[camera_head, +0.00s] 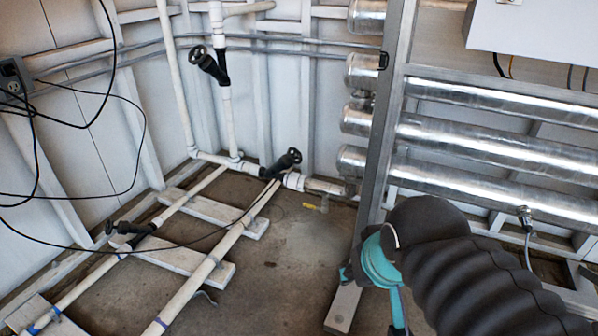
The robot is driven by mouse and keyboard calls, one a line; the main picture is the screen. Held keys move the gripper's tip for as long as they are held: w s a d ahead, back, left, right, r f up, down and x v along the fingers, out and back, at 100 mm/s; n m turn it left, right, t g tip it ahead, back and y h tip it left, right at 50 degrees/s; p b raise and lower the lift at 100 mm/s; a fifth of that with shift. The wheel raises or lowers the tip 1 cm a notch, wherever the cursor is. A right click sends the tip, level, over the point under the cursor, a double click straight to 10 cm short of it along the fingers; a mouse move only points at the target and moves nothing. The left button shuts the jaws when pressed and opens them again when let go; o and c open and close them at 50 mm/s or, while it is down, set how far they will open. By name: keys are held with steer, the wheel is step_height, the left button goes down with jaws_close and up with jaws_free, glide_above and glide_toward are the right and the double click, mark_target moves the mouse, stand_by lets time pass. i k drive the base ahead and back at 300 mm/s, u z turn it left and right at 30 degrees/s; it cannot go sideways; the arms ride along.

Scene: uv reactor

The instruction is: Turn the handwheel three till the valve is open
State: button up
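Three black valves with small round handwheels sit on white pipes, and I see no number that tells which is handwheel three. One handwheel (198,54) is high on the vertical pipe at the back left. A second handwheel (294,155) is low near the back corner. A third handwheel (110,228) is on a floor-level pipe at the left. I cannot tell whether any valve is open. My arm, with a black ribbed sleeve and teal parts, fills the lower right, apart in the picture from the handwheels. I cannot make out my gripper.
Shiny metal cylinders (492,143) run across a frame with a grey upright post (385,130) at the right. White pipes (215,268) cross pale floor blocks (180,258). Black cables (144,135) hang at the left. Bare floor (295,255) is between the pipes and the post.

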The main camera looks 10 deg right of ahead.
mark_target(292, 157)
steer(key=z, duration=0.1)
steer(key=k, duration=0.5)
steer(key=u, duration=0.9)
steer(key=i, duration=1.3)
steer(key=z, duration=0.3)
